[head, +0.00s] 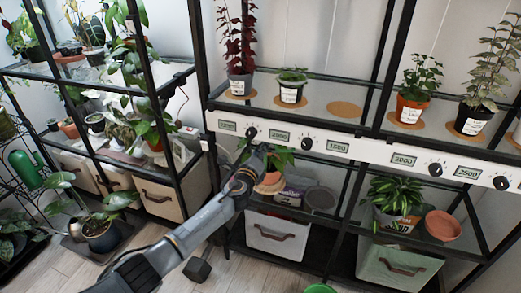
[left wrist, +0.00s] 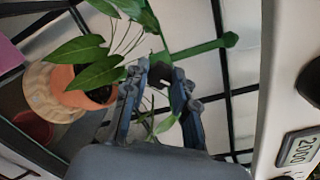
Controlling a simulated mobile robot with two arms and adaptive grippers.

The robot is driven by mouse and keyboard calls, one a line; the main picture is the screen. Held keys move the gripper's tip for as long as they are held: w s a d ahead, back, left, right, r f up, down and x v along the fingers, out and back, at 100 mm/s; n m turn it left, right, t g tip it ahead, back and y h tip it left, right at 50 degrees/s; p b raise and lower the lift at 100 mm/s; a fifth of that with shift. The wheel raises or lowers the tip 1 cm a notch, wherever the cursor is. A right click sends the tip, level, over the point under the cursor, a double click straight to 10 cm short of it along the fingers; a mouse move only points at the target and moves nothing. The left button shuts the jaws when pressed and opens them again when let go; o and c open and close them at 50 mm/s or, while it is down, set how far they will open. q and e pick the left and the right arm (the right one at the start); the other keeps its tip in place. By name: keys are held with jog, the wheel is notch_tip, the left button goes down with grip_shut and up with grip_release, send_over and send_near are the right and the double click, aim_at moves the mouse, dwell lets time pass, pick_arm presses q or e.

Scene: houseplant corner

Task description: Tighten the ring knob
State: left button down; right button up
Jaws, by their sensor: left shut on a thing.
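My left gripper (head: 261,152) reaches in from the left to a leafy plant in a terracotta pot (head: 269,184), below the white label panel. In the left wrist view the gripper (left wrist: 160,82) is shut on a small dark piece (left wrist: 159,70), apparently the ring knob, at the near end of a green bar (left wrist: 208,46). The fingers cover much of it, and how tight it is cannot be told. The terracotta pot (left wrist: 75,92) with large green leaves (left wrist: 85,62) is close on the left. My right gripper is not in view.
The white panel (head: 345,149) with black dials and number labels runs just above the work spot. Potted plants stand on the glass shelf above. A white bin (head: 277,237) is below. A dark hex dumbbell (head: 197,269) lies on the floor.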

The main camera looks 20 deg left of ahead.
pick_arm(q)
jog(key=shift+m, duration=1.1)
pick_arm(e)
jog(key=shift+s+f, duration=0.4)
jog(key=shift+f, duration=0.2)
pick_arm(q)
jog(key=c, duration=1.1)
grip_release()
jog(key=shift+o, duration=0.2)
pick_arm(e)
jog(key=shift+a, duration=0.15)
pick_arm(q)
jog(key=s, duration=1.2)
jog(key=shift+d+r, duration=0.15)
